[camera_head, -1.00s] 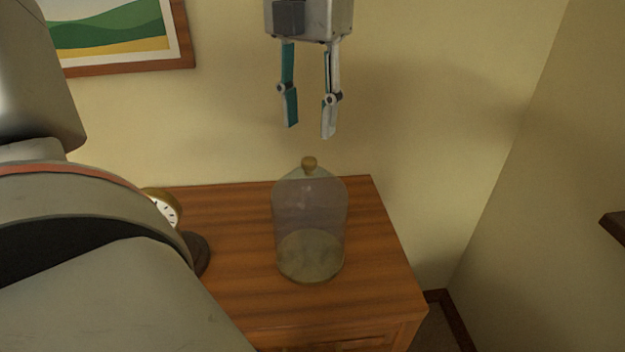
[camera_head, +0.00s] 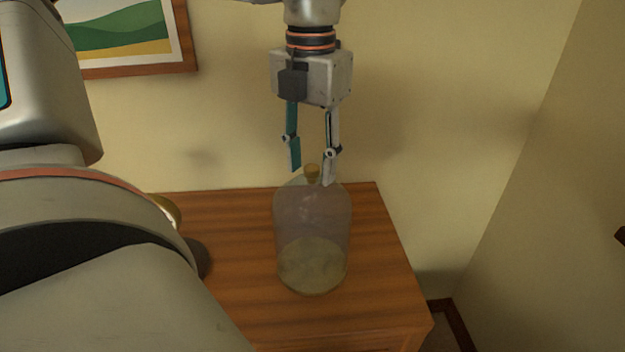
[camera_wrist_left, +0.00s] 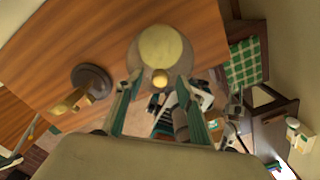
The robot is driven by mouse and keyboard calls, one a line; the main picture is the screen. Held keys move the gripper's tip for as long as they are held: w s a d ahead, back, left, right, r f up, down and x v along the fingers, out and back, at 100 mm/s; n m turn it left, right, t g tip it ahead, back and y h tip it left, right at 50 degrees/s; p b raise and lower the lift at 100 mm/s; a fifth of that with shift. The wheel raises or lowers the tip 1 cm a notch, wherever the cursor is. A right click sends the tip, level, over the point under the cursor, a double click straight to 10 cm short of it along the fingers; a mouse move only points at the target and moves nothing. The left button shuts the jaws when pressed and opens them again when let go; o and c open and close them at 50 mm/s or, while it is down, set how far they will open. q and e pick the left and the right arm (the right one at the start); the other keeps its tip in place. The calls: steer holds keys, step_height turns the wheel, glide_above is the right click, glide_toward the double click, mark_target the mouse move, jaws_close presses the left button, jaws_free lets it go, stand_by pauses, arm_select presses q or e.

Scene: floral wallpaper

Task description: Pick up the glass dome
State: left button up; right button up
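The glass dome (camera_head: 312,228) is a clear bell with a small gold knob (camera_head: 311,173) on top. It stands upright on the wooden cabinet (camera_head: 385,285). My left gripper (camera_head: 311,172) points down with its fingers open, the tips at about the knob's height in the head view. In the left wrist view the dome (camera_wrist_left: 162,48) and its knob (camera_wrist_left: 160,78) lie just beyond the open fingertips of the gripper (camera_wrist_left: 158,88). I cannot tell whether the fingers are around the knob or a little short of it; no grip shows. My right gripper is not in view.
A gold clock on a dark round base (camera_head: 200,258) stands on the cabinet left of the dome, partly hidden by my arm. A framed picture (camera_head: 130,35) hangs on the wall behind. The cabinet top right of the dome is clear.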

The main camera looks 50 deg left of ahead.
arm_select(q)
steer(key=shift+c, duration=0.5)
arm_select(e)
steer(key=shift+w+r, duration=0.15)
arm_select(q)
steer(key=shift+r, duration=0.1)
jaws_close()
